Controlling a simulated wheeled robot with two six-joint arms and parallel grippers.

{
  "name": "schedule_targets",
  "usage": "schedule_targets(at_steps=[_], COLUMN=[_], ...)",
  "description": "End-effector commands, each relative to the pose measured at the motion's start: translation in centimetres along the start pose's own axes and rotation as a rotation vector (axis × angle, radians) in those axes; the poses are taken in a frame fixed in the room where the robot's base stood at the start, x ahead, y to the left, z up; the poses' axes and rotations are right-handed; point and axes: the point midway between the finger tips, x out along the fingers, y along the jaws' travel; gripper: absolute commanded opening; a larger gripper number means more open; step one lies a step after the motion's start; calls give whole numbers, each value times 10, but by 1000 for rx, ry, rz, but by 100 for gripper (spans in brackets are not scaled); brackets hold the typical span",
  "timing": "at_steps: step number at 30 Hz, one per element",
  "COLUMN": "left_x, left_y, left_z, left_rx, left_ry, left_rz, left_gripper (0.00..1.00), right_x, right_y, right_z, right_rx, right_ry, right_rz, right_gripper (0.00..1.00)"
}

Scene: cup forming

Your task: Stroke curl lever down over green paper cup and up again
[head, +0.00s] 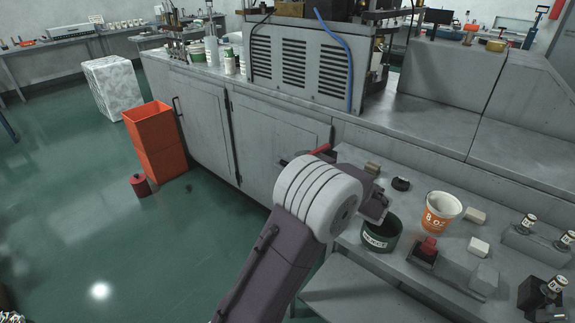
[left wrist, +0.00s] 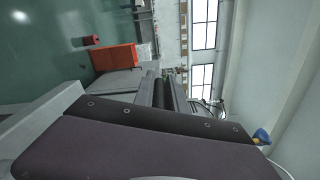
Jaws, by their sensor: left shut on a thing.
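My left gripper (head: 372,203) is at the near bench, with its white wrist hiding most of the jaws in the head view. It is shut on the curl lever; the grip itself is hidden. A red bar (head: 319,149), seemingly part of the lever, shows just behind the wrist. The dark green paper cup (head: 378,241) with a white label stands upright just right of and below the gripper, its open mouth up. I cannot tell whether the lever touches it. The left wrist view shows mostly the dark gripper body (left wrist: 140,140), not the cup. My right gripper is not in view.
An orange and white cup (head: 440,212) stands right of the green cup. A red knob on a dark block (head: 428,248) and small pale blocks (head: 478,246) are close by. A grey machine cabinet (head: 300,60) stands behind.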

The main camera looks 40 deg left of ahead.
Motion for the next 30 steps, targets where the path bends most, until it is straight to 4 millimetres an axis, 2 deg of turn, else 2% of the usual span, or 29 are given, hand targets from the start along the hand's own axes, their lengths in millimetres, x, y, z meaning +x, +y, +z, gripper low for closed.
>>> schedule_targets(at_steps=[1, 7, 25, 26, 27, 28, 30], left_x=[0, 0, 0, 0, 0, 0, 0], left_y=[9, 18, 21, 20, 20, 20, 20], left_z=[-3, -5, -6, -6, -7, -6, -6], left_rx=[5, 10, 11, 11, 11, 11, 10], left_ry=[1, 2, 4, 4, 4, 4, 3], left_rz=[1, 1, 1, 1, 0, 0, 0], left_gripper=[0, 0, 0, 21, 32, 36, 36], right_x=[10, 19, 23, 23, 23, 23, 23], right_y=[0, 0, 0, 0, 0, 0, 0], right_z=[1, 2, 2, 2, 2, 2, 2], right_rx=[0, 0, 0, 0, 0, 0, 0], right_ry=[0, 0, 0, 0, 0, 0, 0], right_rz=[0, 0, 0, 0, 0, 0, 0], right_gripper=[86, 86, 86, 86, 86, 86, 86])
